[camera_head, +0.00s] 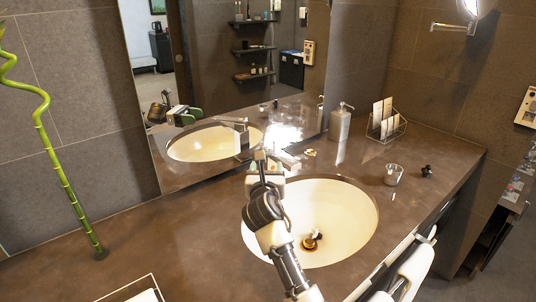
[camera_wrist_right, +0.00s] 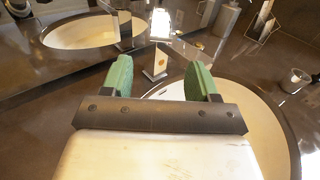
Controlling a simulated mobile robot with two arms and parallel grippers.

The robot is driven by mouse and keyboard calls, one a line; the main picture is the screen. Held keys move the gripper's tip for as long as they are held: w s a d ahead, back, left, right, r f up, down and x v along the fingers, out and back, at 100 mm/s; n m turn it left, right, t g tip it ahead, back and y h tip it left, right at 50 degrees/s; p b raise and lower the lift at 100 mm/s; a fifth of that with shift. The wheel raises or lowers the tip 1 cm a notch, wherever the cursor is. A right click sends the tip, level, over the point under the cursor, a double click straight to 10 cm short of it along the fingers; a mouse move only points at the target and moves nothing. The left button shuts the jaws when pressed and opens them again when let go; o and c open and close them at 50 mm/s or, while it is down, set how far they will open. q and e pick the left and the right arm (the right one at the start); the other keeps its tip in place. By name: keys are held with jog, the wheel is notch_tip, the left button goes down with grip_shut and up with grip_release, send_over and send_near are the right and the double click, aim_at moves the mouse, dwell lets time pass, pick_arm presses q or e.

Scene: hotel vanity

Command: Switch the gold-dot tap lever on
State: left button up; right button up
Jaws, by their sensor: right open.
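The tap (camera_head: 288,161) stands at the back rim of the basin, partly hidden behind my right gripper in the head view. In the right wrist view the pale tap lever (camera_wrist_right: 155,66) lies ahead, between the two green fingers, with a small gold dot on its near face. My right gripper (camera_wrist_right: 161,72) is open and empty, facing the tap. In the head view the right gripper (camera_head: 263,162) is above the basin's back left edge, and I cannot tell any contact with the lever. My left gripper is not in view.
The cream basin (camera_head: 345,205) is sunk into the brown counter (camera_head: 190,235). A soap dispenser (camera_head: 340,122), a wire card holder (camera_head: 386,124) and a glass (camera_head: 393,175) stand to the right. The mirror (camera_head: 205,60) rises behind the tap. A bamboo stalk (camera_head: 68,185) stands left.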

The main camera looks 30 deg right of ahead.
aim_at(268, 153)
jog(key=x, duration=1)
jog(key=shift+r, duration=0.15)
jog(key=shift+c, duration=0.4)
jog(key=shift+s, duration=0.1)
grip_shut()
